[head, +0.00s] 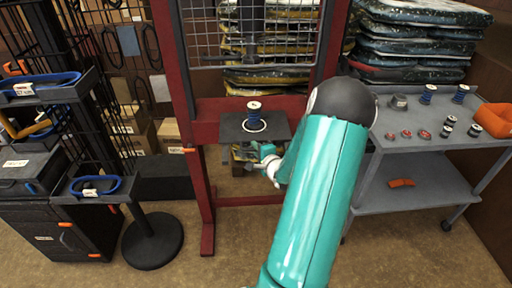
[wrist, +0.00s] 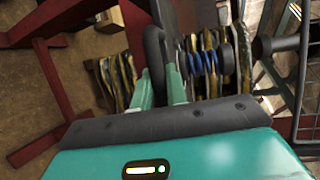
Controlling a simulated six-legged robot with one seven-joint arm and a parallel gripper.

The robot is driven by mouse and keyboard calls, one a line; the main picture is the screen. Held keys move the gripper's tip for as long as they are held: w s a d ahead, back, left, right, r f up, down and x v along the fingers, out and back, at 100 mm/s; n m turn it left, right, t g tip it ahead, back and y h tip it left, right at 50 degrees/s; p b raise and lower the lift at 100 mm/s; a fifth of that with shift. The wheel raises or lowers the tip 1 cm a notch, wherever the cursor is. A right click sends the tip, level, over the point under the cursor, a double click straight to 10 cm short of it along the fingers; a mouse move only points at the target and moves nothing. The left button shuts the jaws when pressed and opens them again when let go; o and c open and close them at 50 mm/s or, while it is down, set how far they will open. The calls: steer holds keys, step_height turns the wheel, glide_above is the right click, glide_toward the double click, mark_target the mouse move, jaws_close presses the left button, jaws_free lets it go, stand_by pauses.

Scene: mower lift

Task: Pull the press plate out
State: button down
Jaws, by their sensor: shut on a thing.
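The press plate (head: 231,131) is a dark flat plate in the red press frame (head: 178,85). A blue spring (head: 254,115) with a pale top stands upright on it, with a white ring around its foot. My gripper (head: 266,162) is just below the plate's front edge, partly hidden by my arm. In the wrist view, my gripper's fingers (wrist: 161,85) are closed around a dark curved handle (wrist: 154,50) at the plate's edge. The blue spring (wrist: 205,61) shows just beyond, to the right. Where the handle joins the plate is hard to see.
A grey cart (head: 408,124) at the right holds springs, small red parts and an orange bin (head: 492,120). Dark stands with blue rings (head: 95,187) are at the left. Stacked bags (head: 420,35) lie behind. Brown floor in front of the press is open.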

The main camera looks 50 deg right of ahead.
steer(key=shift+s+a, duration=1.2)
steer(key=shift+a, duration=0.1)
steer(key=c, duration=1.4)
jaws_free()
steer(key=shift+a, duration=0.1)
steer(key=shift+s, duration=0.1)
steer(key=v, duration=1.3)
steer(key=shift+s, duration=0.3)
steer(key=shift+a+r, duration=0.15)
